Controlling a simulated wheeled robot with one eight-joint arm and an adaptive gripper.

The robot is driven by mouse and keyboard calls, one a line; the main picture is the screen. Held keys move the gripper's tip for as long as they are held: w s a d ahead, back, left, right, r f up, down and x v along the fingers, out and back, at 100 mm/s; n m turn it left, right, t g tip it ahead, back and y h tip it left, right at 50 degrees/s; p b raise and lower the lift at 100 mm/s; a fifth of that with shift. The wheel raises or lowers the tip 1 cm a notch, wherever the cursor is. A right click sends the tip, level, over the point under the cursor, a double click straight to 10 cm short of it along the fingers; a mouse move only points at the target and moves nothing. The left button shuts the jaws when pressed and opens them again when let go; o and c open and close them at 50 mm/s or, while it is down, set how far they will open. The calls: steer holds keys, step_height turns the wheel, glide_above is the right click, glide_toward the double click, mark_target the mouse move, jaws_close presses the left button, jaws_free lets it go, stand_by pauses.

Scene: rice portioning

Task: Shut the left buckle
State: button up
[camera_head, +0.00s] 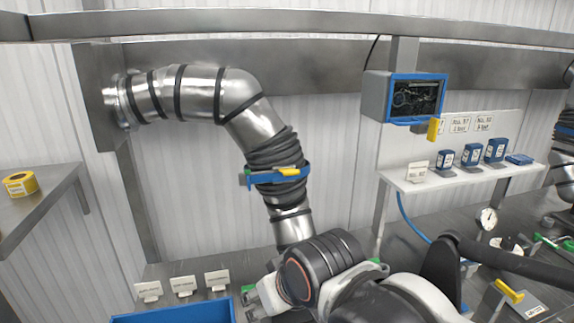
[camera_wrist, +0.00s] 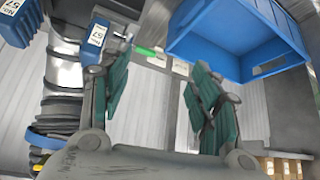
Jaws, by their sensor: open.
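The left buckle's yellow lever (camera_head: 289,171) sits on a blue band (camera_head: 280,178) around the black ribbed sleeve (camera_head: 272,150) of the left steel pipe. I cannot tell whether the lever is latched. In the wrist view the blue band (camera_wrist: 45,138) and sleeve (camera_wrist: 62,108) show at the left, outside my fingers. My gripper (camera_wrist: 160,65) is open, its two green-padded fingers wide apart with nothing held between them. In the head view my arm is below the band, near the counter, and hides much of the counter there; the fingertips are not clear.
A blue crate (camera_head: 180,314) stands at the front left, with several white label cards (camera_head: 184,285) behind it. A monitor (camera_head: 413,97) hangs above a white shelf (camera_head: 450,180) with blue containers. A second sleeved pipe (camera_head: 564,150) stands at the right edge. A yellow tape roll (camera_head: 20,184) lies on the left shelf.

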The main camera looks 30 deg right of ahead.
steer(key=w+r+p, duration=0.6)
steer(key=r+p, duration=0.4)
steer(key=r, duration=0.1)
step_height(320, 180, up, 16)
steer(key=m+g+h+p, duration=0.1)
steer(key=m+g+p, duration=0.2)
steer(key=p, duration=2)
glide_above(292, 171)
steer(key=s+a, duration=0.1)
steer(key=s, duration=0.4)
steer(key=b+x, duration=0.9)
steer(key=x, duration=0.4)
steer(key=shift+w+a+f+b, duration=0.1)
steer(key=shift+w+f+b, duration=0.1)
steer(key=shift+b, duration=0.15)
jaws_close()
